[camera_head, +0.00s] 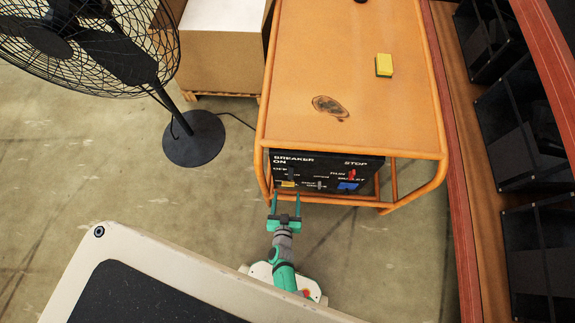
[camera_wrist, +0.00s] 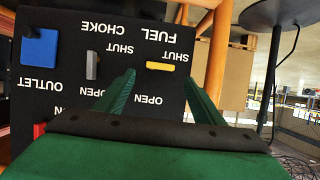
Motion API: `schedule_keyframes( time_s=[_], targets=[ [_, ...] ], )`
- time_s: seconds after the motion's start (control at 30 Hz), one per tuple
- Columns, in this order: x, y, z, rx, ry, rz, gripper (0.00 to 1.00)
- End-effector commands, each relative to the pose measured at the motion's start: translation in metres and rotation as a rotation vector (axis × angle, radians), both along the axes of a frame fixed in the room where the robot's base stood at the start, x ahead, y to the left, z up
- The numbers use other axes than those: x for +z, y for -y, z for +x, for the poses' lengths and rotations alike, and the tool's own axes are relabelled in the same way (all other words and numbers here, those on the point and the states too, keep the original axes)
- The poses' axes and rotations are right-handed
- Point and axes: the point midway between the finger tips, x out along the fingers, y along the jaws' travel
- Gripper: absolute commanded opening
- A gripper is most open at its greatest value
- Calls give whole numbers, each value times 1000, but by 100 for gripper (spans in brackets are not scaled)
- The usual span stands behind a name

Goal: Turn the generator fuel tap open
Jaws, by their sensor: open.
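The fuel tap is a small yellow handle (camera_wrist: 160,66) on the generator's black panel (camera_head: 325,166), below the FUEL label in the upside-down wrist view. Its bar lies crosswise, close to the SHUT mark; the OPEN mark is lower in that picture. The tap also shows small at the panel's lower left in the head view (camera_head: 288,184). My green gripper (camera_head: 286,199) is open in front of the panel. In the wrist view its two fingertips (camera_wrist: 160,77) stand either side of the tap's line, with the tap between them. Contact cannot be told.
A grey choke lever (camera_wrist: 92,65) is beside the tap, then a blue outlet (camera_wrist: 40,47). A red switch (camera_head: 351,173) is above the outlet in the head view. Orange frame tubes (camera_head: 415,180) surround the panel. A sponge (camera_head: 384,65) lies on top; a fan (camera_head: 194,138) stands left.

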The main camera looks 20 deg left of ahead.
Motion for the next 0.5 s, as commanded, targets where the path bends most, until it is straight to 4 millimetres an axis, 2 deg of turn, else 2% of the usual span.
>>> schedule_keyframes(
  time_s=[0.2, 0.5],
  targets=[
    [-12, -9, 29, 3, 0, -1, 62],
    [-18, -12, 42, 0, -1, 0, 62]
  ],
)
